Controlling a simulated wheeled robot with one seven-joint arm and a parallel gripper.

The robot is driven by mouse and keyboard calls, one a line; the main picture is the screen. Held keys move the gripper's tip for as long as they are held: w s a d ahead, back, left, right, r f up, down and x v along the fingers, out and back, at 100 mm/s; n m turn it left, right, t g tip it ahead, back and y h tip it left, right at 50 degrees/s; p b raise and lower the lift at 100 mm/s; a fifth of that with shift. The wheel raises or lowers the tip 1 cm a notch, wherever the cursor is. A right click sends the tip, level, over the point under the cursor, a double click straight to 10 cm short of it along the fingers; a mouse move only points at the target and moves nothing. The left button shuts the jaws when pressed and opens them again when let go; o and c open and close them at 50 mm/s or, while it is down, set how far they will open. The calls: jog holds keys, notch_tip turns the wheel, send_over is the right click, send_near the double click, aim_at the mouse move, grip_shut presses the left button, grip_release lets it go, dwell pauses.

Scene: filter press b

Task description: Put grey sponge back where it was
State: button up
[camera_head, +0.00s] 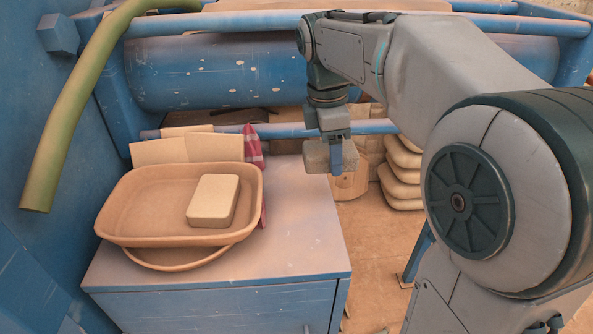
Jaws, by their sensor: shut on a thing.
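My gripper (337,158) points down just beyond the right back edge of the cabinet top, shut on a grey block, the grey sponge (316,157). The sponge shows on the left of the fingers and is partly hidden by them. It appears held in the air, clear of the cabinet top (295,240). A tan tray (125,215) lies on the left of the cabinet top, with a pale cream block (212,198) in its right half.
A round dish (175,262) shows under the tray. Pale cards (187,148) and a red checked cloth (253,147) are behind it. A blue rail (280,130) runs behind the cabinet. Stacked sacks (402,175) lie on the floor at right. The cabinet top's right half is bare.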

jog(key=p, duration=0.1)
send_over(299, 186)
jog(key=f, duration=0.4)
jog(key=shift+s+a+f, duration=0.1)
jog(key=shift+a+f, duration=0.05)
jog(key=shift+a, duration=0.05)
jog(key=shift+f+p, duration=0.55)
jog(key=shift+f, duration=1.5)
jog(key=shift+f, duration=0.2)
jog(key=o, duration=0.9)
jog(key=shift+o, duration=0.2)
jog(key=shift+r, duration=0.1)
notch_tip(299, 186, up, 12)
jog(key=a, duration=0.1)
jog(key=shift+a+b, duration=0.25)
jog(key=shift+b, duration=0.05)
